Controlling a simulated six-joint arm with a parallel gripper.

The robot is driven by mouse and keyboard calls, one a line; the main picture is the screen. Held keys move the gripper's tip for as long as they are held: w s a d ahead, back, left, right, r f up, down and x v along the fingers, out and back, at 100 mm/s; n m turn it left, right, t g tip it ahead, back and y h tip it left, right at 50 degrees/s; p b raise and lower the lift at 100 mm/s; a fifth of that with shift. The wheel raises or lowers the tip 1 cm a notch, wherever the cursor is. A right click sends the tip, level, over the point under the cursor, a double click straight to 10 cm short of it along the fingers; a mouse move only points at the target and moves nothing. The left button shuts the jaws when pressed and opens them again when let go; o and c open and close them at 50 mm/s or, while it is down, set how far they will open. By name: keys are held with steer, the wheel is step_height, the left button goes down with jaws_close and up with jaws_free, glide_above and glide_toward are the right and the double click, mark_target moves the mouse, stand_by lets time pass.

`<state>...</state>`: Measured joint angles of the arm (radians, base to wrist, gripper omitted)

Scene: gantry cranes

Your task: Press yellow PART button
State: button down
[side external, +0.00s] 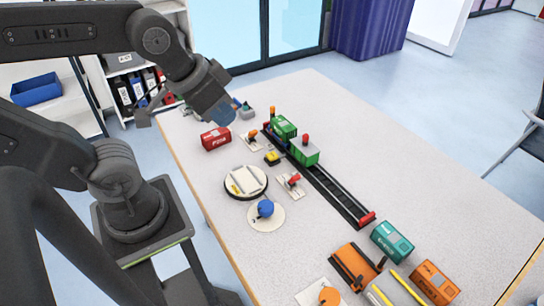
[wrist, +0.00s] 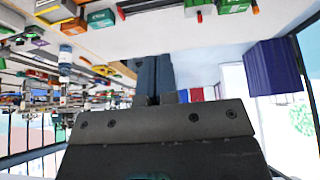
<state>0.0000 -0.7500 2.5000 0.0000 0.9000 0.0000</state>
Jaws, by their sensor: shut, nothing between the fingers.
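A small yellow button (side external: 272,156) on a dark base sits on the table, left of the toy track and behind the round turntable. Its lettering is too small to read, and I cannot make it out in the wrist view. My gripper (side external: 222,113) is above the table's far left part, up and left of the button and apart from it. Its bluish fingers are together and empty; they also show in the wrist view (wrist: 153,76).
A red container (side external: 215,138) stands left of the button. A round turntable (side external: 246,182), a blue knob (side external: 265,208) and a red-handled lever (side external: 293,180) are nearer the camera. Green wagons (side external: 304,151) stand on the black track (side external: 335,190).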

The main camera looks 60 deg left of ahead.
stand_by(0.6)
steer(key=m+t+y, duration=0.1)
steer(key=m+t, duration=0.3)
steer(key=m, duration=0.4)
glide_above(273, 156)
step_height(273, 156, down, 20)
steer(key=shift+s+f, duration=0.1)
steer(key=shift+f, duration=0.1)
steer(key=shift+f, duration=0.1)
steer(key=shift+f, duration=4.3)
steer(key=shift+f, duration=0.15)
steer(key=shift+f, duration=0.25)
